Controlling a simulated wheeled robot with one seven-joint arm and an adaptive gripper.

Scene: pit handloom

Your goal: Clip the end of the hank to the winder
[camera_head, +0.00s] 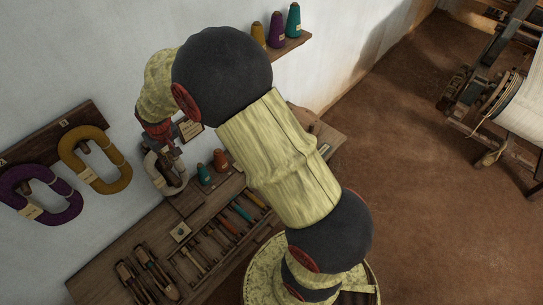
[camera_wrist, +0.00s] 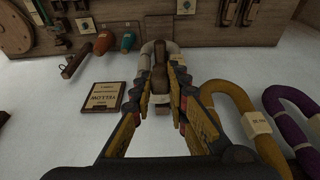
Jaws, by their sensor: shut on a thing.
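The pale grey-white hank (camera_head: 176,178) is a long loop with a small label and hangs below my gripper (camera_head: 160,143), in front of the wall. In the wrist view the hank (camera_wrist: 147,48) shows between and beyond the fingers. My gripper (camera_wrist: 164,78) is shut on the hank; the fingers hide the exact hold. A brown wooden piece (camera_wrist: 160,68) shows inside the loop, and I cannot tell whether it touches. A round wooden disc (camera_wrist: 14,30) is at the top left of the wrist view; I cannot tell whether it is the winder.
A yellow hank (camera_head: 87,160) and a purple hank (camera_head: 38,192) hang on the wall at left. A card (camera_wrist: 103,96) reads "YELLOW". The bench (camera_head: 105,262) holds orange and teal cones and a tool tray. Cones stand on a shelf (camera_head: 292,43). A loom (camera_head: 500,100) is at right.

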